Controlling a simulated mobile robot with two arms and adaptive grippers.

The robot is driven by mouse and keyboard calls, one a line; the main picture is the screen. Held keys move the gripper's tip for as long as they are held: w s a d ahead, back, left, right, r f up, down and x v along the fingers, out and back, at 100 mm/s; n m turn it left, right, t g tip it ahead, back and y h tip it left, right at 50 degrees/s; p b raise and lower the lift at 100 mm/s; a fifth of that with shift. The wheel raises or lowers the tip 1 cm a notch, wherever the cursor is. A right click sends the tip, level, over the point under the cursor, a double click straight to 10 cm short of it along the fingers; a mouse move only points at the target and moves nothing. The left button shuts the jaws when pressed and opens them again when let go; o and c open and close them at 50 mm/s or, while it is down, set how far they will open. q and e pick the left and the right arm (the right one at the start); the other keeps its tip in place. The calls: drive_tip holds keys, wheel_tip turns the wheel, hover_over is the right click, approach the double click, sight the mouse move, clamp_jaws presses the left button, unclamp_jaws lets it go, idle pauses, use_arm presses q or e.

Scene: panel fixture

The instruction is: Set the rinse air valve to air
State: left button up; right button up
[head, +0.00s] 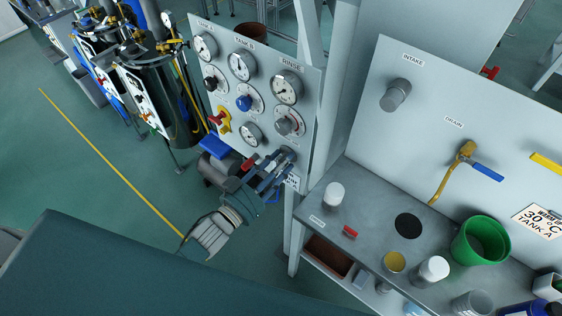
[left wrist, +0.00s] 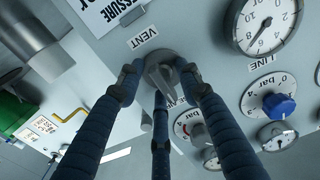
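The rinse air valve is a grey knob (left wrist: 162,72) low on the right of the gauge panel (head: 308,110). In the left wrist view a "VENT" label (left wrist: 143,38) stands beside it, upside down, and another label ending in "AIR" is partly hidden behind my fingers. My left gripper (head: 284,160) is at the panel's lower right corner. In the left wrist view its dark blue fingers (left wrist: 158,75) are bent in around the knob and seem to touch both sides. The knob's exact pointing is hard to tell. My right gripper is not in view.
Round gauges (head: 287,87), a blue knob (head: 243,103) and a red-yellow valve (head: 222,119) sit on the same panel. A bench (head: 375,250) to the right holds a green bucket (head: 480,241) and several containers. A grey post stands between panel and bench.

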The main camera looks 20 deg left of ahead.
use_arm(q)
clamp_jaws()
drive_tip(key=shift+m, duration=0.4)
drive_tip(key=m, duration=0.3)
drive_tip(key=shift+f, duration=0.1)
drive_tip(key=m+b, duration=0.1)
drive_tip(key=m, duration=0.2)
drive_tip(key=shift+f+m, duration=0.1)
drive_tip(key=shift+m, duration=0.2)
drive_tip(key=m+b, duration=0.1)
drive_tip(key=m, duration=0.4)
drive_tip(key=shift+a+f+m, duration=0.1)
drive_tip(key=shift+f+m, duration=0.05)
drive_tip(key=shift+m, duration=0.15)
drive_tip(key=m+b, duration=0.1)
drive_tip(key=m, duration=0.3)
drive_tip(key=shift+a+m+b, duration=0.15)
drive_tip(key=shift+m+b, duration=0.25)
